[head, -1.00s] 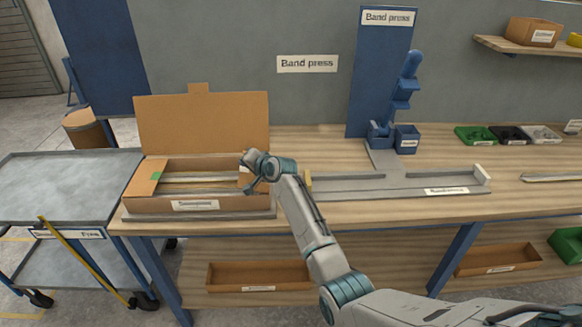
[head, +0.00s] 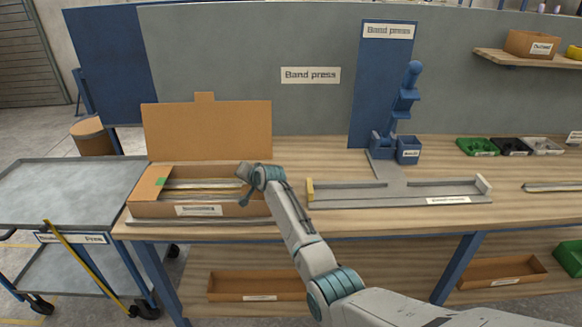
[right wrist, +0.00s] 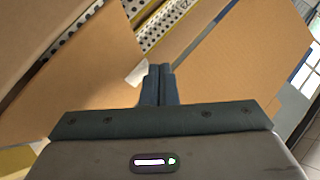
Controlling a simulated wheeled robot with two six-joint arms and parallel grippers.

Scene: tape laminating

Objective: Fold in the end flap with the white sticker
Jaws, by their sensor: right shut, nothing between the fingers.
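The open cardboard box (head: 150,210) stands on the bench at left, its large lid (head: 215,130) upright at the back. Metal strips (head: 200,186) lie inside. The left end flap with a green sticker (head: 160,182) lies folded inward. My right gripper (head: 243,172) is at the box's right end, shut and empty. In the right wrist view its closed fingertips (right wrist: 158,72) are close beside the white sticker (right wrist: 137,74), at the edge of brown cardboard. Contact and the flap's exact angle cannot be told. In the head view my gripper and arm largely hide that flap. My left gripper is out of view.
A grey band press fixture (head: 400,194) lies on the bench right of the box, with a blue press (head: 405,100) behind it. A grey cart (head: 70,190) stands at left. Bare bench top lies between box and press, behind my arm.

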